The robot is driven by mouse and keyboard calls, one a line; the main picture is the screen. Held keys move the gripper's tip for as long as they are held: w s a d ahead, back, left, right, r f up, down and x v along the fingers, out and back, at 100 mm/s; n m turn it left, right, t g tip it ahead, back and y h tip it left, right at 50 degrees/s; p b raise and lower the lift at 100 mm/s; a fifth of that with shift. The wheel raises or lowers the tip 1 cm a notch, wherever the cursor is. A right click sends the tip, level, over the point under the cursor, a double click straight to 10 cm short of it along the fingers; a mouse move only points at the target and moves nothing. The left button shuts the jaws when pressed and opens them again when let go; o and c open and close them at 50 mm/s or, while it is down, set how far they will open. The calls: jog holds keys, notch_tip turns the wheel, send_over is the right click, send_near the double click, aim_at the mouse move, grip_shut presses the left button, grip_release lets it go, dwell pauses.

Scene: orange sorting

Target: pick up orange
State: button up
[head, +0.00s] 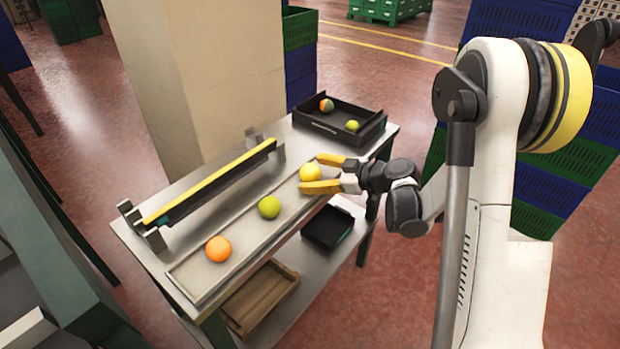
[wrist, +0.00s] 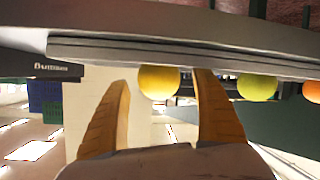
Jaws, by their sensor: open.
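An orange fruit (head: 218,249) sits at the near left end of the shallow tray (head: 240,237) on the metal table. It also shows at the right edge of the wrist view (wrist: 312,90). A yellow-green fruit (head: 269,207) lies in the middle of the tray. A yellow fruit (head: 310,173) lies at the tray's far end. My gripper (head: 318,174) is open, with its two yellow fingers on either side of the yellow fruit. In the wrist view the yellow fruit (wrist: 159,82) shows between the fingers (wrist: 160,85). I cannot tell whether a finger touches it.
A black crate (head: 365,130) at the table's far end holds an orange-and-grey ball (head: 326,105) and a yellow-green fruit (head: 352,125). A raised bar with a yellow top (head: 210,180) runs beside the tray. A wooden crate (head: 262,297) and a black bin (head: 328,227) are on the lower shelf.

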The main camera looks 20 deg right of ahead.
jog(key=shift+w+a+f, duration=0.25)
jog(key=shift+w+a, duration=0.1)
jog(key=shift+w, duration=0.1)
jog(key=shift+r, duration=0.1)
jog(key=c, duration=1.3)
